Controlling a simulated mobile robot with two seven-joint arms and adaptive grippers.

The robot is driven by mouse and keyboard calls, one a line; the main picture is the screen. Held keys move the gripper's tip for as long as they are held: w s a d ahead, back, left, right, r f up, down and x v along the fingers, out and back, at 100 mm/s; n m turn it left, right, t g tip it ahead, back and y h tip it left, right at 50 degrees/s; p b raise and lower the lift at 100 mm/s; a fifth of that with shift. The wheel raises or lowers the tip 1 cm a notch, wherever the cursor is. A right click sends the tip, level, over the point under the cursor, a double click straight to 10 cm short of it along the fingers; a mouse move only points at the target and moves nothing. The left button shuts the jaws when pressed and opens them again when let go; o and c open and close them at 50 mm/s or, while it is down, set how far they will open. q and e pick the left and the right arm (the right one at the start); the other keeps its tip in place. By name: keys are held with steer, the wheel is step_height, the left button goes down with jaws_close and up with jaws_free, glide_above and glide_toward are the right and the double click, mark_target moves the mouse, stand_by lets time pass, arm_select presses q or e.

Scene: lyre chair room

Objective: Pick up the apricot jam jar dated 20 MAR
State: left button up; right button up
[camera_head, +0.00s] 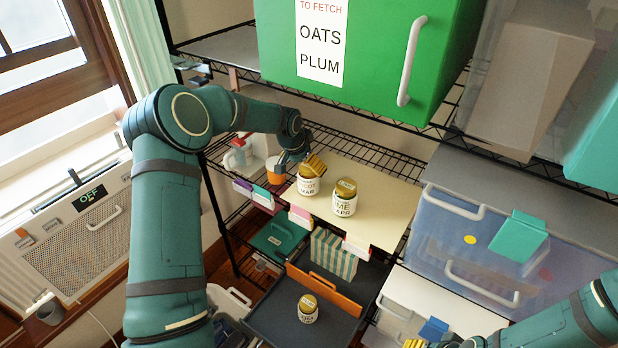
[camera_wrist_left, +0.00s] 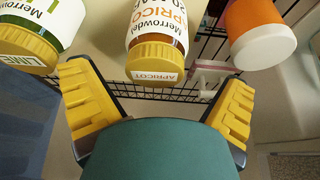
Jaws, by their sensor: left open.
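The apricot jam jar (camera_head: 307,186) stands on the cream board of the middle shelf, its label ending in MAR. In the left wrist view it has a yellow lid marked APRICOT (camera_wrist_left: 153,60), and part of its date shows as 20. My left gripper (camera_head: 312,164) is just above and beside it, partly covering it. In the wrist view the yellow fingers of this gripper (camera_wrist_left: 162,98) are spread wide, with the jar ahead between them, apart from both. A lime jar (camera_head: 344,200), dated APR, stands to its right. My right gripper (camera_head: 428,343) is cut off at the bottom edge.
An orange and white container (camera_head: 275,171) stands left of the jar, close to my left gripper. Another gold-lidded jar (camera_head: 308,309) stands on the dark tray below, its label unclear. Coloured tags line the shelf's front edge.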

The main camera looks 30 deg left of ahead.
arm_select(q)
steer(key=x, duration=0.4)
steer(key=shift+w+d+f, duration=0.25)
steer(key=shift+w+d, duration=0.05)
steer(key=shift+w, duration=0.05)
steer(key=c, duration=1.3)
steer(key=shift+r, duration=0.1)
